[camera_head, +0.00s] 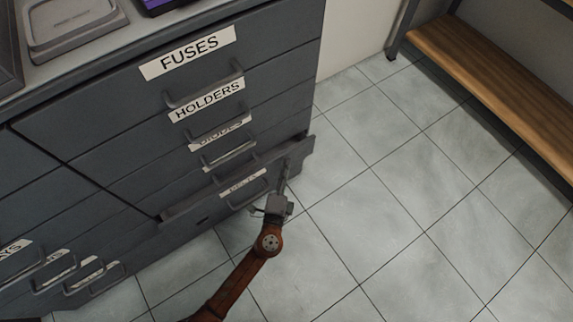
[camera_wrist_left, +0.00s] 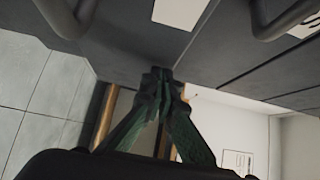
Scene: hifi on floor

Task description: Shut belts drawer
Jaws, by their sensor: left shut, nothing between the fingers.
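The belts drawer (camera_head: 210,202) is the lowest drawer in the right column of the dark grey cabinet. It stands out a little from the cabinet face, and its white label is partly hidden by its handle. My left gripper (camera_head: 285,168) is shut and empty, its fingers at the right end of the drawer front. In the left wrist view the closed fingertips (camera_wrist_left: 158,76) meet at the edge of a grey front panel (camera_wrist_left: 115,45). Whether they touch it or stop just short, I cannot tell. My right gripper is not in view.
Above are the fuses drawer (camera_head: 120,92), the holders drawer and another, all flush. Another drawer column with handles (camera_head: 92,280) is at the left. A wooden bench (camera_head: 500,90) stands at the upper right. The tiled floor (camera_head: 400,220) between is clear.

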